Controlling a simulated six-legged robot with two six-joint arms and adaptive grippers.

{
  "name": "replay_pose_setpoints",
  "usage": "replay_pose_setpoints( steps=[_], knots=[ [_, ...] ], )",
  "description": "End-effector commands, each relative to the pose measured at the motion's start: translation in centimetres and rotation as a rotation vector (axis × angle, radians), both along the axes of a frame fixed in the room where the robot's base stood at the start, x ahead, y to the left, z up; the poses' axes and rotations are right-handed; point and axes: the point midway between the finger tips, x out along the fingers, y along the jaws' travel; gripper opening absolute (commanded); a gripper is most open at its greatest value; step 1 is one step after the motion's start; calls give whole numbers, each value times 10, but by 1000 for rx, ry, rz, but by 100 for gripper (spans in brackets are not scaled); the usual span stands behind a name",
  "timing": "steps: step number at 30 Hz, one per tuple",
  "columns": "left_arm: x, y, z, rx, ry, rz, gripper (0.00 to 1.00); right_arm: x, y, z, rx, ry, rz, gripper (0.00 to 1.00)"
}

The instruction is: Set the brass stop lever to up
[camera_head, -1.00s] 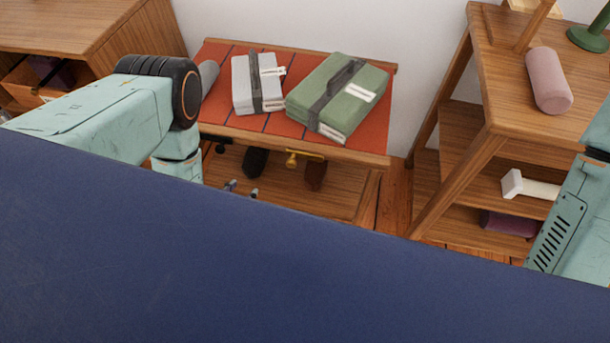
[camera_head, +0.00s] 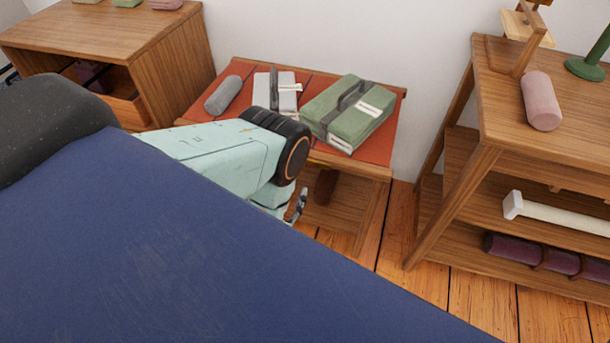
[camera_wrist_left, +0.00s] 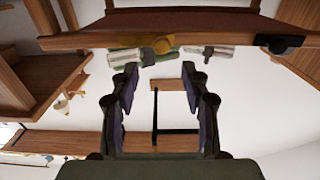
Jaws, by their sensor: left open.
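The brass stop lever (camera_wrist_left: 158,45) is on the front rail of the red-topped bench (camera_head: 372,170). It lies roughly along the rail in the left wrist view, which appears upside down. In the head view my left arm hides most of it, leaving a small yellow sliver. My left gripper (camera_wrist_left: 159,76) is open and empty, its fingers spread either side of the lever's line, apparently apart from it. In the head view the left gripper (camera_head: 298,206) is mostly hidden, below the bench's front edge. My right gripper is not in view.
A green bundle (camera_head: 352,112), a pale grey bundle (camera_head: 284,97) and a grey roll (camera_head: 222,96) lie on the bench. A black knob (camera_wrist_left: 282,44) sits on the same rail. A wooden shelf unit (camera_head: 485,160) stands right, with bare floor (camera_head: 412,235) between.

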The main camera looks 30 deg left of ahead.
Motion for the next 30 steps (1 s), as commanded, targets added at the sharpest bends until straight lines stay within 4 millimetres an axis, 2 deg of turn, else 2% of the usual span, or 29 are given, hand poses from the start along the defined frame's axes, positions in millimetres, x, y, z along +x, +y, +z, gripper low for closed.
replay_pose_setpoints(
  steps=[9, 13, 18, 26, 30],
  knots=[
    [48, 14, -1, 0, -2, 4, 46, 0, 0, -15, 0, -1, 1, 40],
    [63, 16, -1, -1, -1, 2, 46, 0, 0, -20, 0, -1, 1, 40],
    [71, 16, -1, 0, 2, 0, 46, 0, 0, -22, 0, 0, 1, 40],
    [71, 14, 0, -1, 3, -2, 46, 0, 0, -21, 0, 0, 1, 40],
    [71, 14, 0, -1, 3, -2, 34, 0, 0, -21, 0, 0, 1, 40]
  ],
)
